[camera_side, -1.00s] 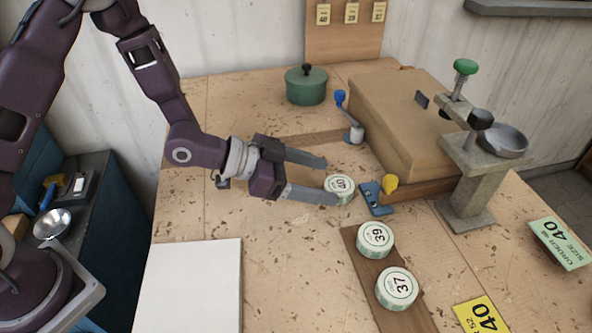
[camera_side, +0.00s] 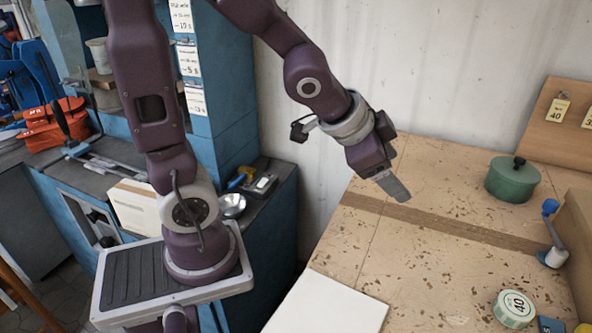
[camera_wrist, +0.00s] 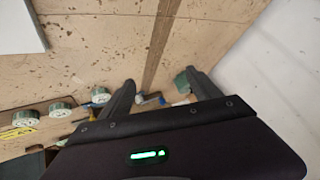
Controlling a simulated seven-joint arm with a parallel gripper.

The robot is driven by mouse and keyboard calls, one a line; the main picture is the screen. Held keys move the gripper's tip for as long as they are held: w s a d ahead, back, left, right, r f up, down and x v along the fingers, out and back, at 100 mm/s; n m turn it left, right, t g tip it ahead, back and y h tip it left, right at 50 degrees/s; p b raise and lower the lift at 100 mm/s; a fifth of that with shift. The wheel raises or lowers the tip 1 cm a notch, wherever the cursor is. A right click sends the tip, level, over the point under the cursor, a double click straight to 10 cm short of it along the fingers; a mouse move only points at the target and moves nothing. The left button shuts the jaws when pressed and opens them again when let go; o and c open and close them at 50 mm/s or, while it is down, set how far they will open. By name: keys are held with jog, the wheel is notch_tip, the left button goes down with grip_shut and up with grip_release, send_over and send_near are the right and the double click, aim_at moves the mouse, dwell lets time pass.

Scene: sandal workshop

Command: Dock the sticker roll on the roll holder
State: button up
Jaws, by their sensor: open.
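A round white and green sticker roll marked 40 (camera_side: 515,308) lies flat on the workbench, label up. It also shows in the wrist view (camera_wrist: 100,95), beside one finger. A blue bracket (camera_side: 550,324) stands close to the roll's right, partly cut off by the picture edge; I cannot tell whether they touch or whether this is the roll holder. My gripper (camera_side: 398,185) is raised over the bench's left side, well away from the roll. In the wrist view my gripper (camera_wrist: 160,80) has its two fingers apart with nothing held between them.
A white board (camera_side: 328,303) lies at the front left. Two more rolls (camera_wrist: 60,110) (camera_wrist: 25,118) show in the wrist view. The middle of the bench is clear.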

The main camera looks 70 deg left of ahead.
jog(key=s+a+r+n+y, duration=0.1)
jog(key=s+r+n, duration=0.1)
jog(key=s, duration=0.4)
jog(key=shift+s+a+r+g, duration=0.15)
jog(key=shift+a+r+g, duration=0.2)
jog(key=shift+r, duration=0.2)
jog(key=shift+o, duration=0.6)
jog(key=s+d+r+n+g+h, duration=0.1)
jog(key=s+n+g, duration=0.1)
jog(key=s, duration=0.9)
jog(key=shift+d+n, duration=0.25)
jog(key=shift+n, duration=0.15)
jog(key=shift+s+d, duration=0.1)
jog(key=shift+s, duration=0.35)
